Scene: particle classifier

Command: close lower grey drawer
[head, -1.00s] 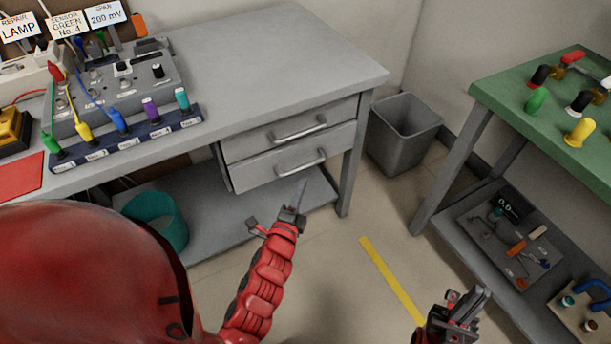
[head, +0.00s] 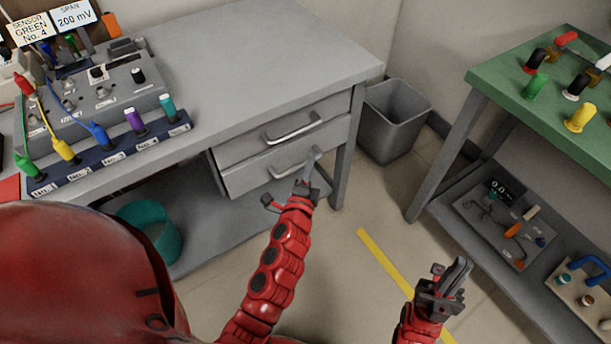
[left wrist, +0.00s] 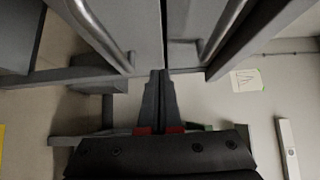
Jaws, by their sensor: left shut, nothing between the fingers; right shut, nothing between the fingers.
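The desk has two grey drawers on its right side. The lower grey drawer (head: 245,176) has a bar handle and seems to stand out slightly from the upper drawer (head: 238,149); the exact gap is hard to tell. My left gripper (head: 314,158) is shut and empty, in front of the lower drawer's right part, over the right end of its handle. In the left wrist view its closed fingertips (left wrist: 160,74) point at the drawer fronts, between two bar handles (left wrist: 105,38); contact cannot be told. My right gripper (head: 456,268) is shut and empty above the floor.
A grey waste bin (head: 393,125) stands right of the desk. A green-topped table (head: 520,105) with a lower shelf is at the right. A teal bin (head: 160,238) stands on the desk's lower shelf. Floor with a yellow stripe (head: 385,262) lies open between.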

